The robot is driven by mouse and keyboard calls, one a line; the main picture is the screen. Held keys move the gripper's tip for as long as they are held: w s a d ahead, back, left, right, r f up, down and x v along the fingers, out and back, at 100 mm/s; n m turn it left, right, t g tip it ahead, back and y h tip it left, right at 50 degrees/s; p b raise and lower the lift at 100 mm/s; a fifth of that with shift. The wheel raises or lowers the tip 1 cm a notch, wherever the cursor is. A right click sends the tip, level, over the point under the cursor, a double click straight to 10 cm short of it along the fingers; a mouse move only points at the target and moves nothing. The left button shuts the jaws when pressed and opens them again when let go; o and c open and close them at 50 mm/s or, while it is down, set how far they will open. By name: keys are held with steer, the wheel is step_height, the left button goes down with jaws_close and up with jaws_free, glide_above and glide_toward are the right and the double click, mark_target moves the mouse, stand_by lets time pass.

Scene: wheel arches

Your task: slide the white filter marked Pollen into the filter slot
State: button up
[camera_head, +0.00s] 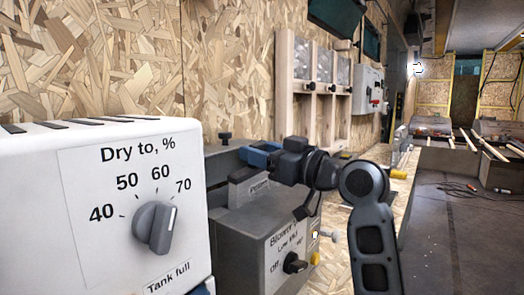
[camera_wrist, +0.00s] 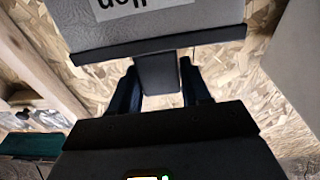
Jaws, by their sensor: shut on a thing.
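In the head view a grey filter (camera_head: 243,192) with a lettered label, seemingly "Pollen", stands at the top of the grey blower box (camera_head: 270,240). My gripper (camera_head: 255,157) is above it with its blue fingers at the filter's upper end. In the wrist view the filter (camera_wrist: 150,38) shows as a dark grey panel with a white label cut by the top edge. Its tab (camera_wrist: 158,75) is between the two fingers of my gripper (camera_wrist: 160,88), which is shut on it. The slot itself is hidden. I cannot tell how deep the filter sits.
A white dryer box (camera_head: 60,230) with a humidity dial (camera_head: 156,226) fills the near left. The blower box has a black knob (camera_head: 295,263). A wooden frame (camera_head: 310,95) and a grey control box (camera_head: 369,88) are on the chipboard wall. Floor is open at right.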

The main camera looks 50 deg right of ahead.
mark_target(258, 182)
steer(key=shift+m+g+y, duration=0.3)
steer(key=shift+g, duration=0.5)
steer(key=f, duration=0.2)
steer(key=w+f, duration=0.1)
steer(key=f, duration=0.1)
steer(key=w+f, duration=0.1)
steer(key=f, duration=0.1)
steer(key=shift+w+f, duration=0.1)
steer(key=shift+f, duration=0.2)
steer(key=o, duration=1.1)
steer(key=shift+t, duration=0.7)
steer(key=s+r, duration=0.1)
steer(key=s, duration=0.2)
steer(key=s+r, duration=0.2)
steer(key=s, duration=0.1)
steer(key=s+r, duration=0.2)
steer(key=s, duration=0.2)
steer(key=shift+r, duration=0.2)
steer(key=s+p, duration=0.9)
steer(key=shift+d, duration=0.2)
